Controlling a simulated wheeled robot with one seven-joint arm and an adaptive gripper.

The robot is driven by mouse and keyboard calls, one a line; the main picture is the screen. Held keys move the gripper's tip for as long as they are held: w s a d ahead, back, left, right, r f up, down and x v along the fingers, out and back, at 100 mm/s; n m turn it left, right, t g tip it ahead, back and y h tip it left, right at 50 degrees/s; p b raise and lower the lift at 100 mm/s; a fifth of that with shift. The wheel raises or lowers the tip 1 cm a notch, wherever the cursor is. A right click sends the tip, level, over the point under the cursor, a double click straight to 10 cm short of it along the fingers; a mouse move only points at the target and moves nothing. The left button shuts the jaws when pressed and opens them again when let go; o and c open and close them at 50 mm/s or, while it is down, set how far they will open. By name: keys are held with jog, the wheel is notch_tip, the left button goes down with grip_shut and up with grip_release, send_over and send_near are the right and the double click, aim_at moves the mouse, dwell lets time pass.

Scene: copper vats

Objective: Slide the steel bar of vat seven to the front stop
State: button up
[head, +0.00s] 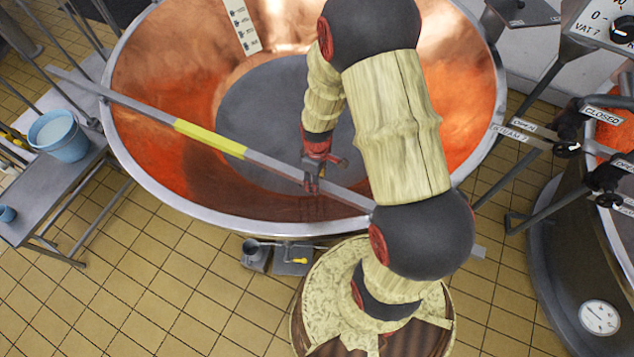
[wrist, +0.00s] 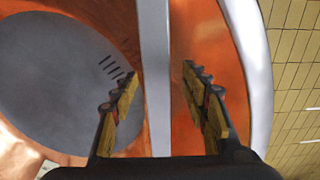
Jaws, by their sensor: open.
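The steel bar (head: 275,165) lies slantwise across the rim of the copper vat (head: 205,75), with a yellow section (head: 210,138) left of its middle. Its left end sticks out past the rim; its right part runs behind my arm, and an end shows beyond it. My gripper (head: 312,186) is over the near side of the vat, at the bar right of the yellow section. In the wrist view my gripper (wrist: 160,70) is open, one finger on each side of the bar (wrist: 155,40), with gaps visible. I cannot make out the front stop.
A metal side table (head: 50,195) with a blue bucket (head: 58,135) stands at the left. Valves and labelled pipes (head: 570,130) and another vat (head: 565,240) are at the right. A VAT 7 panel (head: 600,25) is at the upper right. Tiled floor (head: 150,270) is open at the front left.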

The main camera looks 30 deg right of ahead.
notch_tip(320, 180, up, 10)
jog(key=shift+f, duration=0.2)
dwell(0.5)
